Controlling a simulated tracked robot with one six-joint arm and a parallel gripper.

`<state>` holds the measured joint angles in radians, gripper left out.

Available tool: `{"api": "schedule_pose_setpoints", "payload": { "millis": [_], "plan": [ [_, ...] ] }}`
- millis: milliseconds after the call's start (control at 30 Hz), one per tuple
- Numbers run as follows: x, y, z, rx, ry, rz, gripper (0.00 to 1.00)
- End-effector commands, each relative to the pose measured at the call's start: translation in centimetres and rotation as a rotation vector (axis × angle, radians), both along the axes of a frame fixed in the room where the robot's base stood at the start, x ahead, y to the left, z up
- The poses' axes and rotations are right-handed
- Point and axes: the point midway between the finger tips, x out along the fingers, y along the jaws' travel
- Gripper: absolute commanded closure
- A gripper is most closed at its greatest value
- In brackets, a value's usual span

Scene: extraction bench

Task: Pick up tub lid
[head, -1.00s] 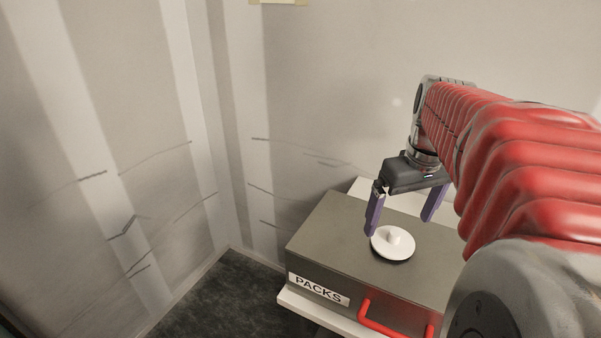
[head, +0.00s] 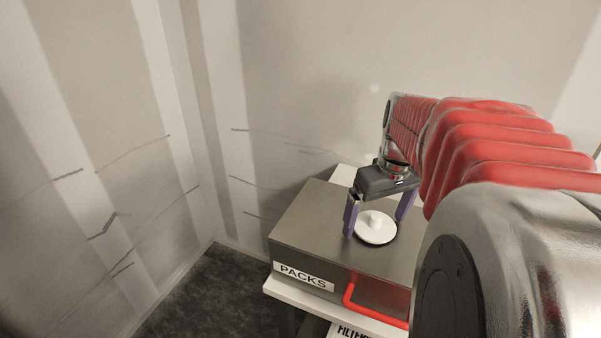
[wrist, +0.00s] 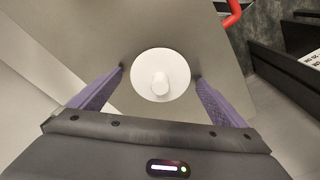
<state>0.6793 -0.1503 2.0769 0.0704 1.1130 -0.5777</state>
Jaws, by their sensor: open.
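The tub lid (head: 375,229) is a round white disc with a raised knob in its middle. It lies on top of the grey case labelled PACKS (head: 310,222). In the wrist view the lid (wrist: 148,84) sits between my two purple fingers, with its knob pointing toward the camera. My gripper (head: 377,224) is open and straddles the lid, one finger on each side. In the wrist view my gripper (wrist: 160,73) shows gaps between both fingertips and the lid's rim. Nothing is held.
The case has a red handle (head: 365,303) on its front and stands on a white shelf (head: 300,299). A second label, partly cut off, is below. Grey walls stand behind and to the left. Dark boxes (wrist: 290,65) show at the right of the wrist view.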

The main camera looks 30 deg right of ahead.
Motion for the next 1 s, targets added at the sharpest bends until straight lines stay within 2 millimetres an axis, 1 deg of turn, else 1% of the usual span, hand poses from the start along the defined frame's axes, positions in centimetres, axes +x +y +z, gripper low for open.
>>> {"api": "schedule_pose_setpoints", "payload": {
  "millis": [367,400,1000],
  "plan": [
    [0.0,0.0,0.03,0.0,0.0,0.0,0.04],
    [0.01,0.0,0.04,0.0,0.0,0.0,0.05],
    [0.01,0.01,0.04,0.0,0.0,0.001,0.47]
  ]
}}
